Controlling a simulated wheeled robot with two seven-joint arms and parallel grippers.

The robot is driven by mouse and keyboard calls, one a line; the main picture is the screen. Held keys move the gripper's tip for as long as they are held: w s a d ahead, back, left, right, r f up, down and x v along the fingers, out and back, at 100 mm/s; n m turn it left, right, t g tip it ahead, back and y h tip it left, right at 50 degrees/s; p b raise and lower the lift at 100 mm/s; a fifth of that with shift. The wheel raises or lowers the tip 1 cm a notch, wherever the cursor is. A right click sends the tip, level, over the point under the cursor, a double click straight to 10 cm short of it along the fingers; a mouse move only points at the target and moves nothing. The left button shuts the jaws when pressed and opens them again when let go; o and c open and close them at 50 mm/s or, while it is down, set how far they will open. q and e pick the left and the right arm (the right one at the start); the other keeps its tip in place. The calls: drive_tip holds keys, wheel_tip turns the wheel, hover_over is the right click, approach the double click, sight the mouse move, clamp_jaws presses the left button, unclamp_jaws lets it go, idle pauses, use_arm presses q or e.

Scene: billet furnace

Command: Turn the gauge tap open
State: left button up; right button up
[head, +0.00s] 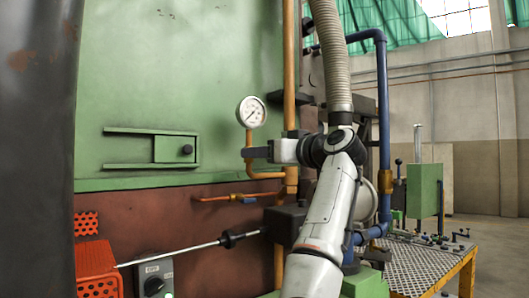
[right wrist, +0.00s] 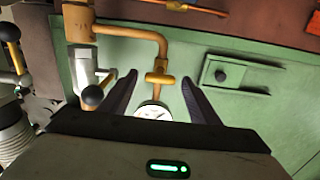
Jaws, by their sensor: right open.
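The gauge tap (right wrist: 160,79) is a small brass fitting with a short bar lying across its pipe in the right wrist view. It sits on the orange pipe (right wrist: 125,31) that leads to the round white gauge (head: 251,112); the gauge (right wrist: 153,112) is partly hidden in the wrist view. My right gripper (right wrist: 158,80) is open, with its two dark fingers on either side of the tap and visible gaps to it. In the head view my right gripper (head: 252,153) is at the pipe just below the gauge and hides the tap. My left gripper is not in view.
A green furnace wall with a latch plate (head: 170,149) stands behind. A thick orange pipe (head: 290,65) rises beside my right wrist. A lever with a black ball (right wrist: 93,97) is close to one finger. Below are a lower orange pipe (head: 215,198) and a steel rod (head: 180,251).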

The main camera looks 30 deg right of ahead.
drive_tip(key=c, duration=1.1)
drive_tip(key=shift+o, duration=0.2)
drive_tip(key=shift+a+f+n, duration=0.1)
drive_tip(key=shift+n, duration=2.85)
drive_tip(key=shift+a+f+n, duration=0.1)
drive_tip(key=shift+f+n, duration=0.05)
drive_tip(key=shift+n, duration=2.85)
drive_tip(key=shift+a+f+n, duration=0.1)
drive_tip(key=shift+n, duration=2.85)
